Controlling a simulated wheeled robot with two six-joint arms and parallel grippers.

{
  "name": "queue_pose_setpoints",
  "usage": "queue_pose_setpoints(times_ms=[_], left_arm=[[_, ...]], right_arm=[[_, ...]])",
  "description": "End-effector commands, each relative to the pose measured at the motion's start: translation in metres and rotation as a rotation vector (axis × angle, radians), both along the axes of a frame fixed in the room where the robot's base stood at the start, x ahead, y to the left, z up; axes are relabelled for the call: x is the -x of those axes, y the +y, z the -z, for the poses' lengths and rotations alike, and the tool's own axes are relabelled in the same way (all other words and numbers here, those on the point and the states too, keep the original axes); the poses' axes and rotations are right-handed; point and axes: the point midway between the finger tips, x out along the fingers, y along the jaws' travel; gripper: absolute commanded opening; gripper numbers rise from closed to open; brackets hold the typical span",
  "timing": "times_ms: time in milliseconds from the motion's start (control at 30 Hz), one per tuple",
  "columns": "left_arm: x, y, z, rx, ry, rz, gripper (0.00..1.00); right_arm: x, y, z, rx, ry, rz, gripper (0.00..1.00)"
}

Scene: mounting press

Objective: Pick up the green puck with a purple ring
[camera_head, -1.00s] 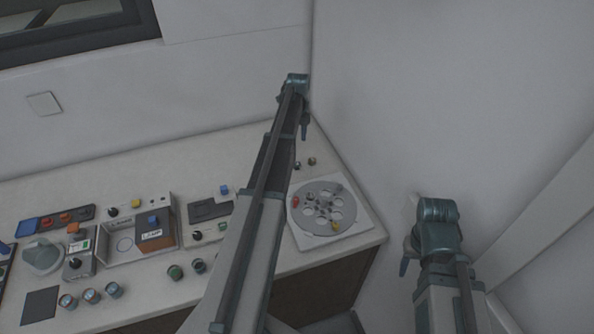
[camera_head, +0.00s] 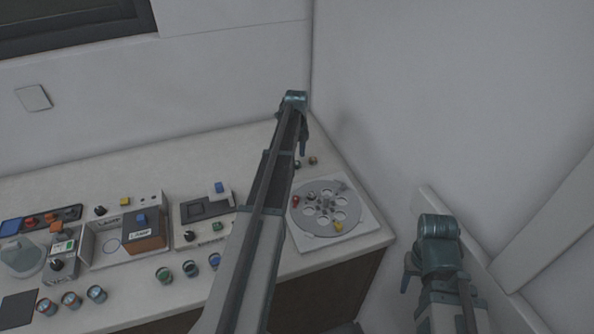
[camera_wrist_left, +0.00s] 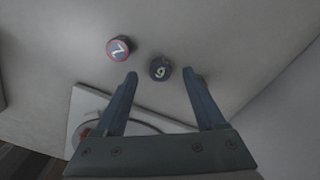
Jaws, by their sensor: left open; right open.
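In the left wrist view two small round pucks stand on the counter. One is a dark puck with a bluish-purple top marked 9 (camera_wrist_left: 160,69); the other has a red ring and a 7 (camera_wrist_left: 118,48). They also show as small knobs behind the disc in the head view, one on the right (camera_head: 313,160). I cannot tell for sure which puck is green with a purple ring. My left gripper (camera_wrist_left: 160,77) is open, its fingertips on either side of the 9 puck in the picture; contact cannot be told. My right gripper (camera_head: 407,277) is open and empty, off the counter's right side.
A grey holed disc on a white plate (camera_head: 376,238) lies near the counter's right end. Several pucks, including a greenish one (camera_head: 163,275), stand along the front. A press unit (camera_head: 145,238) and control boxes (camera_head: 205,210) stand left. Walls close off the back and right.

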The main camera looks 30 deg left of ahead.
Motion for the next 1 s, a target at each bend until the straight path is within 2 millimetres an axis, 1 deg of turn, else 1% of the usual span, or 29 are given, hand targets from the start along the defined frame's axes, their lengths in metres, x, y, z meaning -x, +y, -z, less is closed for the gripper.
queue_pose_setpoints(times_ms=[33, 133, 433, 833, 1000], left_arm=[[0.000, 0.000, 0.014, 0.000, 0.000, 0.000, 0.72], [0.000, 0.000, 0.022, 0.000, 0.000, 0.000, 0.72], [0.000, 0.000, 0.022, 0.000, 0.000, 0.000, 0.72], [0.000, 0.000, 0.022, 0.000, 0.000, 0.000, 0.00], [0.000, 0.000, 0.022, 0.000, 0.000, 0.000, 0.00]], right_arm=[[0.000, 0.000, 0.014, 0.000, 0.000, 0.000, 0.50], [0.000, 0.000, 0.022, 0.000, 0.000, 0.000, 0.50], [0.000, 0.000, 0.022, 0.000, 0.000, 0.000, 0.50], [0.000, 0.000, 0.022, 0.000, 0.000, 0.000, 0.50], [0.000, 0.000, 0.022, 0.000, 0.000, 0.000, 0.50]])
